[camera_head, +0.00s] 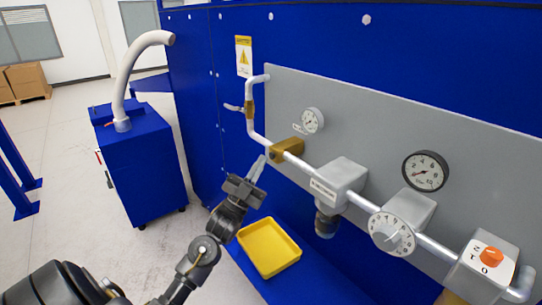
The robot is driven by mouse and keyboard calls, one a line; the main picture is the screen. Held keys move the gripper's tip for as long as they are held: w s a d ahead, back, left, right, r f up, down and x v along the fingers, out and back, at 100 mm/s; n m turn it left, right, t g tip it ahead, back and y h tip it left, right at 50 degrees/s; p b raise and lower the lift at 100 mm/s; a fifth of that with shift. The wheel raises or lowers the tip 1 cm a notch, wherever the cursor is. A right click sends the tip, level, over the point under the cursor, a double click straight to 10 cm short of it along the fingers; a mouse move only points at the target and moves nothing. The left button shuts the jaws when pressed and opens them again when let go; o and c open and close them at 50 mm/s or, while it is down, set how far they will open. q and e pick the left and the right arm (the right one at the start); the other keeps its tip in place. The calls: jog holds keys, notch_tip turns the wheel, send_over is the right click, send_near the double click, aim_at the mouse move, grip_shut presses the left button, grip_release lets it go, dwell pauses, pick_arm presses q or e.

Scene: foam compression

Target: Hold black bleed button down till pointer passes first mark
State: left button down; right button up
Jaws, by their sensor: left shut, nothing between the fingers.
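My left gripper (261,163) is shut and empty, pointing up toward the pipe on the grey panel. Its tips are close to the dark end, apparently the black bleed button (274,156), of a brass block (289,148). I cannot tell whether the tips touch it. A small white gauge (312,120) sits just above the brass block; its pointer is too small to read. A larger black-rimmed gauge (425,171) is further right, its pointer on the left part of the dial. My right gripper is not in view.
A grey filter unit (340,180), a white dial knob (391,235) and an orange rotary switch (489,255) line the pipe to the right. A yellow tray (268,248) lies below. A blue cabinet (143,155) with a white hose stands at left.

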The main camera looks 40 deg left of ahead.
pick_arm(q)
jog(key=shift+s+a+p, duration=0.2)
jog(key=shift+s+a, duration=0.05)
jog(key=shift+s, duration=0.55)
jog(key=shift+s+a+p, duration=0.15)
jog(key=shift+s+a, duration=0.1)
jog(key=shift+s, duration=0.6)
jog(key=shift+s+a+p, duration=0.2)
jog(key=shift+s+a, duration=0.05)
jog(key=shift+s, duration=0.55)
